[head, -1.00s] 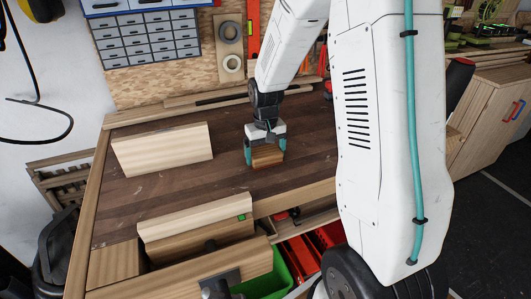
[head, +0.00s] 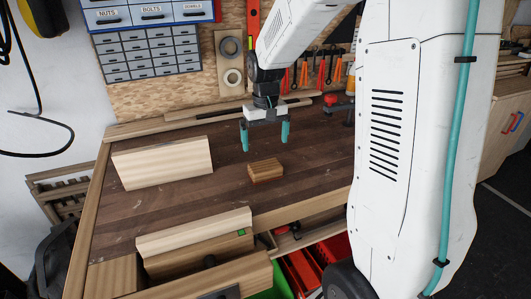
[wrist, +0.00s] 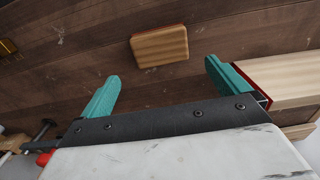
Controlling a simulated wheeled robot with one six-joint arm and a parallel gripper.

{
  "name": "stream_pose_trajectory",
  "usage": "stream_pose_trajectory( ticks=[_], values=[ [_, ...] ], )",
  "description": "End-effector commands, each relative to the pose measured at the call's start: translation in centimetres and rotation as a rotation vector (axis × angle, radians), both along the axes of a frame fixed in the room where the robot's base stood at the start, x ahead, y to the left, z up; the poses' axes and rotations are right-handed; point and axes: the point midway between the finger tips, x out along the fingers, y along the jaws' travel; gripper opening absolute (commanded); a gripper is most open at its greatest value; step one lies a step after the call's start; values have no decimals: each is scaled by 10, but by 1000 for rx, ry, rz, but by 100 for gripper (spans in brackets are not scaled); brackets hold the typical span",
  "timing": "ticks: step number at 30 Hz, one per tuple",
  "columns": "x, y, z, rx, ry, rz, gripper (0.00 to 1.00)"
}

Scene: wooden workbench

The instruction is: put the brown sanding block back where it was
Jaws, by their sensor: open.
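The brown sanding block (head: 266,170) lies flat on the dark wooden bench top, right of the light wooden board and behind the front vise. It also shows in the wrist view (wrist: 160,46), beyond the fingertips, with a thin reddish edge. My gripper (head: 265,145) is open and empty, with its two teal fingers pointing down. It hangs above and behind the block, apart from it. In the wrist view my gripper's fingers (wrist: 163,72) are spread wide with nothing between them.
A light wooden board (head: 163,161) stands on the bench at left. A wooden vise (head: 195,235) with a green mark is at the front edge. Red clamps (head: 331,99) are at the back right. The bench around the block is clear.

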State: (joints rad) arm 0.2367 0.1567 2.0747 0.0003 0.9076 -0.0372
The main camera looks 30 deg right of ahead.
Motion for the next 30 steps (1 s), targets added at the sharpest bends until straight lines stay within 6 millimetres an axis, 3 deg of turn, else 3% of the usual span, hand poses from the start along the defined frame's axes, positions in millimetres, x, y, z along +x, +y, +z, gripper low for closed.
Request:
stream_pose_trajectory(
  ticks=[5,8,11,18,24,30],
  values=[
    [-2,2,17,0,-2,2,100],
    [-15,11,32,-2,-10,13,100],
    [-43,29,55,-6,-24,36,100],
    [-145,76,99,-13,-66,108,100],
    [-224,100,106,-15,-95,163,100],
    [-267,109,99,-15,-110,192,100]
  ],
)
